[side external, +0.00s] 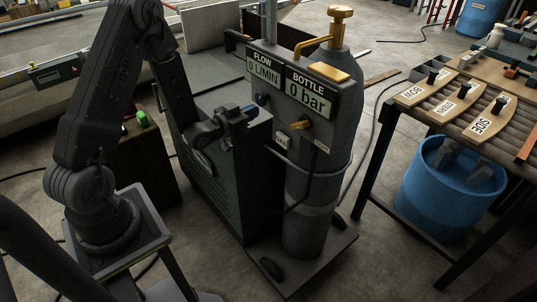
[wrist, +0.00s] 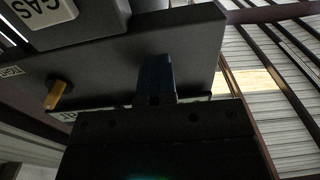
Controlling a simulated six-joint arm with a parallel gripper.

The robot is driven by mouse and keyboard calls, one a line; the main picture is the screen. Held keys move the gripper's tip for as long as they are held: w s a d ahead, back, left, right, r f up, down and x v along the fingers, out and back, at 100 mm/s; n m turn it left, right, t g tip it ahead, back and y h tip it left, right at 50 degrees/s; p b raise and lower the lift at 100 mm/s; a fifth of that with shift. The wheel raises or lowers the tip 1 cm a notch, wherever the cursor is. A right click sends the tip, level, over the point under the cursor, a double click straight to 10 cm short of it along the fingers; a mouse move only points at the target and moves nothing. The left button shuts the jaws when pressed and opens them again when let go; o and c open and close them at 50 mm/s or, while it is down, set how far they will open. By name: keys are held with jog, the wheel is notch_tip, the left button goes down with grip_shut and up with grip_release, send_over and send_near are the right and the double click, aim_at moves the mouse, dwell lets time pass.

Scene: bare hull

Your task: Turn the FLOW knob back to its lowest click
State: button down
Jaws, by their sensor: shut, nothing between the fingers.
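The FLOW display (side external: 264,69) on the grey panel reads 0 L/MIN. Below it a dark blue round knob (side external: 261,100) sticks out of the panel; which click it is on is too small to tell. My gripper (side external: 252,111) is just below and left of this knob, its blue fingers shut and empty, pointing at the panel. In the wrist view the shut blue fingers (wrist: 157,78) stand in front of the panel face. The knob cannot be made out there. Whether the fingers touch the panel or knob I cannot tell.
The BOTTLE display (side external: 306,93) reads 0 bar. A brass lever (side external: 300,125) sits right of the knob and also shows in the wrist view (wrist: 59,95). A grey gas bottle (side external: 322,165) stands behind and right. A table with labelled pieces (side external: 450,100) and a blue bucket (side external: 450,190) are farther right.

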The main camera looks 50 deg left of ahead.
jog(key=shift+w+d+r+m+h, duration=0.1)
jog(key=shift+w+d+m+h, duration=0.15)
jog(key=shift+d, duration=0.2)
jog(key=shift+w+d+r+m+h, duration=0.15)
jog(key=shift+w+d+h, duration=0.1)
jog(key=shift+d, duration=0.2)
jog(key=shift+f, duration=0.2)
jog(key=shift+s+f, duration=0.15)
jog(key=shift+f, duration=0.25)
jog(key=shift+s+f, duration=0.1)
jog(key=shift+s, duration=0.4)
jog(key=s, duration=0.4)
jog(key=shift+s, duration=0.35)
